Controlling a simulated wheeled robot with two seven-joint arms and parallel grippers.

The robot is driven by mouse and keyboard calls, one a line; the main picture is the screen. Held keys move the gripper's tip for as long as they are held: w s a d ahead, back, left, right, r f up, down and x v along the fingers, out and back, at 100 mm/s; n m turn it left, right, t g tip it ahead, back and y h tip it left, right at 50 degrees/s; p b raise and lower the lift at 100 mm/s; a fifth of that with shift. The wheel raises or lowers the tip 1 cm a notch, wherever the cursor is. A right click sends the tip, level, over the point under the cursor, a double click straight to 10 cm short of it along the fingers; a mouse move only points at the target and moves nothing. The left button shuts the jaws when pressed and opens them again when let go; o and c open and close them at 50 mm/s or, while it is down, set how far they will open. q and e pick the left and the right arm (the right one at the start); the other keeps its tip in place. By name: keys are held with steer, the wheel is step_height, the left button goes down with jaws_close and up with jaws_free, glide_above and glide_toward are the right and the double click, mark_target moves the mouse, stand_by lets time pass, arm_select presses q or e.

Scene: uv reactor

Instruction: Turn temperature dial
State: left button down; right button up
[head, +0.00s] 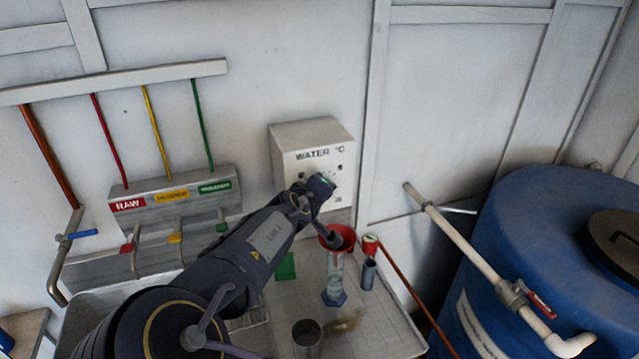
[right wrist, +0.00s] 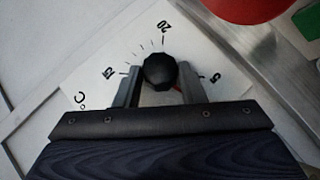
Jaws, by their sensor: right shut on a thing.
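The white "WATER °C" box (head: 305,135) is on the wall in the middle of the head view. My right gripper (head: 322,185) is at the front of it and hides most of the temperature dial. In the right wrist view the dial is a black faceted knob (right wrist: 159,72) on a white scale plate (right wrist: 95,75). The plate looks rotated, with readable marks 15, 20 and 5. My right gripper (right wrist: 160,88) is shut on the knob, one finger on each side. A small red mark shows beside the knob's lower right. My left gripper is not in view.
Below the box, a tray (head: 395,325) holds a red funnel (head: 340,237) over a clear cylinder (head: 335,275), a small red-capped vial (head: 369,262) and a metal cup (head: 307,335). A blue barrel (head: 540,220) stands at right. Coloured pipes and valves are at left.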

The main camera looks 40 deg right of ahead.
steer(key=shift+s+d+r+m+y+p, duration=0.1)
steer(key=shift+m+y+p, duration=0.25)
steer(key=shift+y+p, duration=0.3)
steer(key=shift+d+m+y+p, duration=0.1)
steer(key=shift+m+y+p, duration=0.25)
steer(key=shift+y+p, duration=0.3)
steer(key=o, duration=1)
steer(key=shift+a, duration=0.1)
steer(key=shift+v, duration=3.9)
